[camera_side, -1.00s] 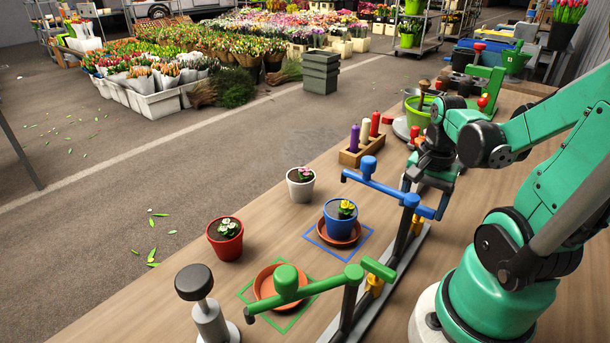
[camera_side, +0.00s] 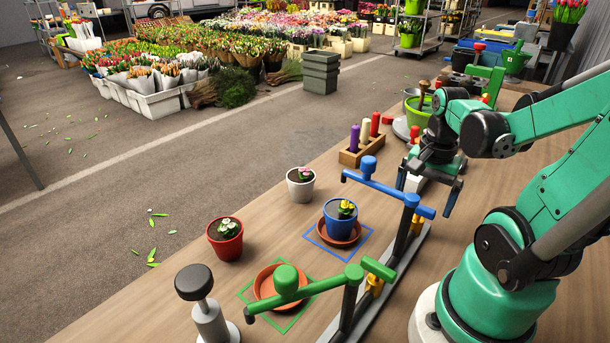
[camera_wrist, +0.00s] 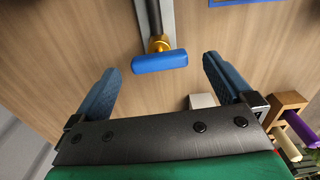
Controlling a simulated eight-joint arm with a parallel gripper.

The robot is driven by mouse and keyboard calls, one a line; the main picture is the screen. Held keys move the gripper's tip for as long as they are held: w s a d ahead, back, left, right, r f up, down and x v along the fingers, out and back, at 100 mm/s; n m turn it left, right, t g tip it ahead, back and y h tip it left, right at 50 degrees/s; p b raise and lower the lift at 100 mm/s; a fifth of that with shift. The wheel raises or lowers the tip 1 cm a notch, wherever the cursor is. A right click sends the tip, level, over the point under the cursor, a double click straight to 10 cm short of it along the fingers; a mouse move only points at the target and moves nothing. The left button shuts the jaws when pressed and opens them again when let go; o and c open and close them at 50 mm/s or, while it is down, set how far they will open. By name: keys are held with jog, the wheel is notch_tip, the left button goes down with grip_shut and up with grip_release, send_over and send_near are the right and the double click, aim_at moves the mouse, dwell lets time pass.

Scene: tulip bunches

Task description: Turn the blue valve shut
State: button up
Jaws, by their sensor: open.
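The blue valve's handle (camera_side: 425,212) is a short blue bar at the near end of the blue tap. It also shows in the wrist view (camera_wrist: 160,62), lying crosswise, with a brass collar (camera_wrist: 159,44) beside it. The blue tap's arm (camera_side: 385,185) reaches left to a knob, with its spout over the blue pot (camera_side: 341,218). My gripper (camera_side: 428,190) is open and pointing down, above and just behind the handle. In the wrist view my gripper (camera_wrist: 160,66) has one finger on each side of the handle, with gaps on both sides. Nothing is held.
A similar green tap (camera_side: 330,287) stands in front over an empty saucer (camera_side: 265,283). A wooden block (camera_side: 358,152) with coloured pegs is behind. White (camera_side: 301,188) and red (camera_side: 229,246) pots stand left. A black-topped post (camera_side: 205,305) is at the front.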

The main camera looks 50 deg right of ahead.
aim_at(421, 206)
jog(key=shift+r, duration=2.2)
jog(key=shift+f, duration=0.1)
jog(key=shift+f, duration=2.7)
